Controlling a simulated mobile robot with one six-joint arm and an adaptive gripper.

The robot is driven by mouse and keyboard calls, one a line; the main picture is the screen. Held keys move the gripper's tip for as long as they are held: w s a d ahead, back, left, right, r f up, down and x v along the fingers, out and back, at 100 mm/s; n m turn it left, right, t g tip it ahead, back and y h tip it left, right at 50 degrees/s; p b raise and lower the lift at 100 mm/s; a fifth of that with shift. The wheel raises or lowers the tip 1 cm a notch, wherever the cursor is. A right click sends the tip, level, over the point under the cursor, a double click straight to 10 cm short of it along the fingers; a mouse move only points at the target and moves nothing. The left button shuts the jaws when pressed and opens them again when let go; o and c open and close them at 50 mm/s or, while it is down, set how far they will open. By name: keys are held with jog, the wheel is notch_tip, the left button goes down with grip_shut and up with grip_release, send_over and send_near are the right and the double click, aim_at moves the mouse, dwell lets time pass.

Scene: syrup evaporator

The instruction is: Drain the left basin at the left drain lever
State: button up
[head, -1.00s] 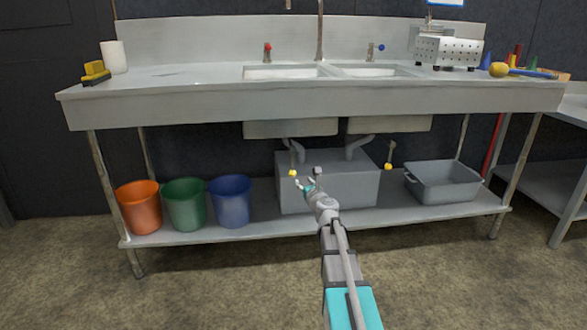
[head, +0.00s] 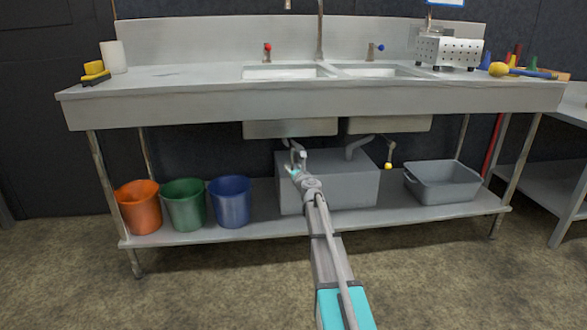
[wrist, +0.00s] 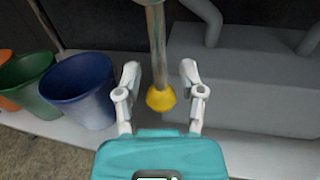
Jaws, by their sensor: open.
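The left drain lever (wrist: 157,55) is a metal rod with a yellow knob (wrist: 161,98) at its lower end, seen in the wrist view. It hangs between the two fingers of my gripper (wrist: 160,88), which is open with clear gaps on both sides. In the head view my gripper (head: 293,155) is under the left basin (head: 291,128) and hides the left lever's knob. The right drain lever's yellow knob (head: 388,166) shows in the head view under the right basin (head: 389,124).
A grey box (head: 345,185) with drain pipes stands behind my gripper on the lower shelf (head: 270,229). Orange (head: 139,206), green (head: 184,204) and blue (head: 229,201) buckets stand to the left. A grey tub (head: 445,183) is at the right. The counter's front (head: 320,106) overhangs above.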

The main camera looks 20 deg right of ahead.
jog(key=shift+w, duration=0.2)
grip_shut()
dwell(0.3)
